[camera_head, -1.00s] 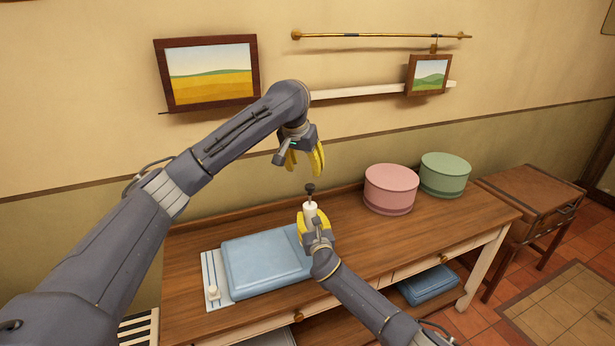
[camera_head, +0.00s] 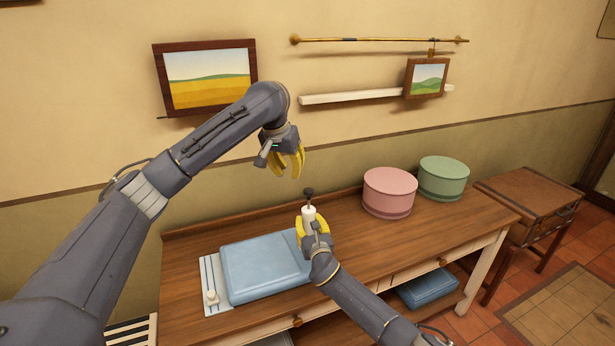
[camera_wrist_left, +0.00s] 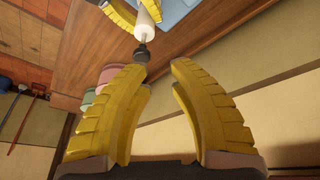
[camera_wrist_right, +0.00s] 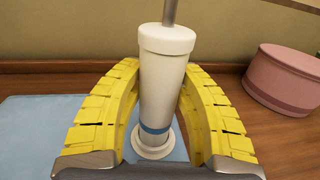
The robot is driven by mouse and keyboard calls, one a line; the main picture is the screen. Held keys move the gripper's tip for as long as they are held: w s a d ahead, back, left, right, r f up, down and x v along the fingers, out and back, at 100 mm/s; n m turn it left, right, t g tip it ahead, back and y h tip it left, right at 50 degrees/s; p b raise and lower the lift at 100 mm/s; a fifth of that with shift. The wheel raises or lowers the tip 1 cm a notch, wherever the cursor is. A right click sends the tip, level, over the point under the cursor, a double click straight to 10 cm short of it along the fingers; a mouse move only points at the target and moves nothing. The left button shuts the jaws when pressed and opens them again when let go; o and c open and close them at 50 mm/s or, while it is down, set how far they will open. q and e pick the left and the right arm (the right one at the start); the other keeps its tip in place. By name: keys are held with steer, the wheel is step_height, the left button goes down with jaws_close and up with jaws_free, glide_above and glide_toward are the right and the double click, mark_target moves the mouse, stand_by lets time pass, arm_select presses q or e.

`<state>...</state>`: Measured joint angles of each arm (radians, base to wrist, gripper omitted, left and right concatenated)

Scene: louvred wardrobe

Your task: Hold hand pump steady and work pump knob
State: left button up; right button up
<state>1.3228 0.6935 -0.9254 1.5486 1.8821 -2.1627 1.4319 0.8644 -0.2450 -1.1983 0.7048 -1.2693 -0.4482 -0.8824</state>
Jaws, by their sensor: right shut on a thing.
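The hand pump (camera_head: 308,214) is a white cylinder standing upright near the blue folded item on the wooden table. In the right wrist view the pump (camera_wrist_right: 163,85) shows a blue band, a round base and a grey rod at its top. My right gripper (camera_head: 311,227) is shut around the pump body. The dark pump knob (camera_head: 309,191) sits on the raised rod; it also shows in the left wrist view (camera_wrist_left: 141,53). My left gripper (camera_head: 291,164) is open and empty, above and slightly left of the knob, apart from it.
A blue folded item (camera_head: 262,267) lies left of the pump, next to a pale board with a small white knob (camera_head: 212,297). A pink round box (camera_head: 389,190) and a green one (camera_head: 444,177) stand to the right. Framed pictures and a brass rod (camera_head: 380,40) are on the wall.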

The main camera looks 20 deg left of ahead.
arm_select(q)
steer(key=shift+s+a+f+h, duration=0.15)
steer(key=shift+a+h, duration=0.05)
steer(key=shift+a, duration=0.3)
steer(key=shift+s+a+f+h, duration=0.1)
steer(key=shift+a+h, duration=0.1)
steer(key=shift+a, duration=0.25)
steer(key=shift+c, duration=1)
steer(key=shift+s+a+r+m+h, duration=0.1)
steer(key=shift+a+m+h, duration=0.15)
steer(key=shift+m+h, duration=0.25)
jaws_close()
step_height(320, 180, up, 5)
steer(key=w+d+m+t+h, duration=0.15)
steer(key=m+h, duration=0.25)
steer(key=m, duration=0.5)
glide_above(310, 190)
steer(key=shift+t, duration=0.25)
steer(key=f, duration=0.7)
steer(key=shift+d+f, duration=0.1)
steer(key=shift+d, duration=0.1)
steer(key=shift+a+f, duration=0.2)
steer(key=shift+f, duration=1.7)
